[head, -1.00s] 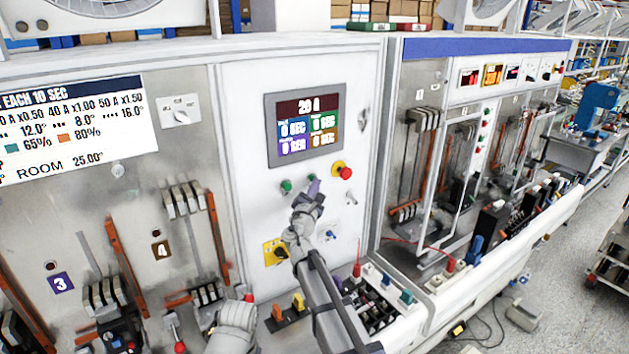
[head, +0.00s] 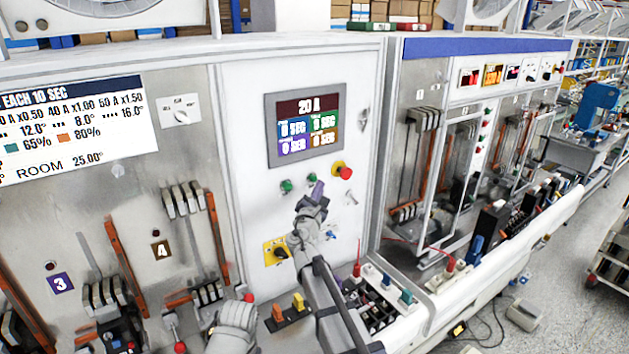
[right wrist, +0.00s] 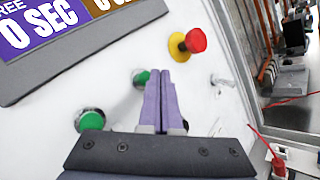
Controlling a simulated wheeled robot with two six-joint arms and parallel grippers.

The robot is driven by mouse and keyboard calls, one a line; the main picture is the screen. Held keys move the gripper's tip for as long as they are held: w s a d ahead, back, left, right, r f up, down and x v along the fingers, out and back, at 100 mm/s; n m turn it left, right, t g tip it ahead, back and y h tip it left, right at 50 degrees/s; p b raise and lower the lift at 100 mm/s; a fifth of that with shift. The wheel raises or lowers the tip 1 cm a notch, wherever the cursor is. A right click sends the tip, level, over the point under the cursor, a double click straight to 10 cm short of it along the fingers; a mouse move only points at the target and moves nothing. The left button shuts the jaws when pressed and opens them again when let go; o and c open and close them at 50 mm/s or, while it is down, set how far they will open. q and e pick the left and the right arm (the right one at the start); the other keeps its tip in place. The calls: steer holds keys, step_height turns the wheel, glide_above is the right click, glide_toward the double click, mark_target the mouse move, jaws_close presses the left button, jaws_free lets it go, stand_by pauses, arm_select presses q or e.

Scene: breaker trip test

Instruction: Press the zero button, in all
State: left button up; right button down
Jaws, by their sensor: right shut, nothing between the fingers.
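Two green buttons sit on the white panel below the display; I cannot read which is the zero button. The left green button (head: 286,186) is clear of my gripper and also shows in the right wrist view (right wrist: 90,120). The right green button (head: 311,178) is close to my right gripper (head: 318,187); in the right wrist view (right wrist: 140,78) the purple fingers partly cover it. The fingers (right wrist: 160,75) are shut and empty, pointing at the panel just right of that button. Contact cannot be told.
The display (head: 305,125) reads 20 A above several second readings. A red mushroom button (head: 345,172) on a yellow base is right of the fingers, with a small toggle (head: 351,197) below it. A yellow-plated rotary switch (head: 278,250) sits lower left.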

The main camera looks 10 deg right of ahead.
steer(key=s, duration=0.1)
steer(key=s+d, duration=0.1)
steer(key=s, duration=0.2)
steer(key=shift+s+d, duration=0.3)
steer(key=shift+d, duration=0.05)
stand_by(0.4)
